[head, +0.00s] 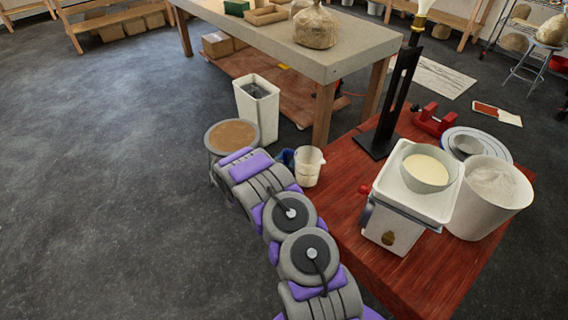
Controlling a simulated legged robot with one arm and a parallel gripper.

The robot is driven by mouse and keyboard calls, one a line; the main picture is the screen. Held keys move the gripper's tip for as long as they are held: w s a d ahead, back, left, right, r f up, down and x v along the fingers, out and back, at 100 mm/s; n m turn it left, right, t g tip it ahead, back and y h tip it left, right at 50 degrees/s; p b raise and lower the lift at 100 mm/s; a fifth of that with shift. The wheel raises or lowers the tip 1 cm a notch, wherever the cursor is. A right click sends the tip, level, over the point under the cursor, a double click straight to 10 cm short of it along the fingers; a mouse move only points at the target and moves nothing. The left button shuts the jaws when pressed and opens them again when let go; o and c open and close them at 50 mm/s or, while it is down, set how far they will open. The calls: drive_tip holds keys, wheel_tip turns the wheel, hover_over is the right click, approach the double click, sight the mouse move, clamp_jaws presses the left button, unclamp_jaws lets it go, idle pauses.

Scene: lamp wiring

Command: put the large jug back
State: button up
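A white jug-like container (308,166) stands upright at the left edge of the red wooden table (350,226). It may be the large jug, but I cannot tell for sure. A small blue thing (286,157) shows just left of it, partly hidden by my arm. My grey and purple arm reaches from the bottom edge up and left, passing just left of the white container. The fingers of my gripper do not show.
The red table also holds a scale with a cream-filled bowl (426,170), a white bucket (491,200), a black stand (391,115) and a red tool (434,119). A stool (232,135) and white bin (257,107) stand beyond my arm. The left floor is clear.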

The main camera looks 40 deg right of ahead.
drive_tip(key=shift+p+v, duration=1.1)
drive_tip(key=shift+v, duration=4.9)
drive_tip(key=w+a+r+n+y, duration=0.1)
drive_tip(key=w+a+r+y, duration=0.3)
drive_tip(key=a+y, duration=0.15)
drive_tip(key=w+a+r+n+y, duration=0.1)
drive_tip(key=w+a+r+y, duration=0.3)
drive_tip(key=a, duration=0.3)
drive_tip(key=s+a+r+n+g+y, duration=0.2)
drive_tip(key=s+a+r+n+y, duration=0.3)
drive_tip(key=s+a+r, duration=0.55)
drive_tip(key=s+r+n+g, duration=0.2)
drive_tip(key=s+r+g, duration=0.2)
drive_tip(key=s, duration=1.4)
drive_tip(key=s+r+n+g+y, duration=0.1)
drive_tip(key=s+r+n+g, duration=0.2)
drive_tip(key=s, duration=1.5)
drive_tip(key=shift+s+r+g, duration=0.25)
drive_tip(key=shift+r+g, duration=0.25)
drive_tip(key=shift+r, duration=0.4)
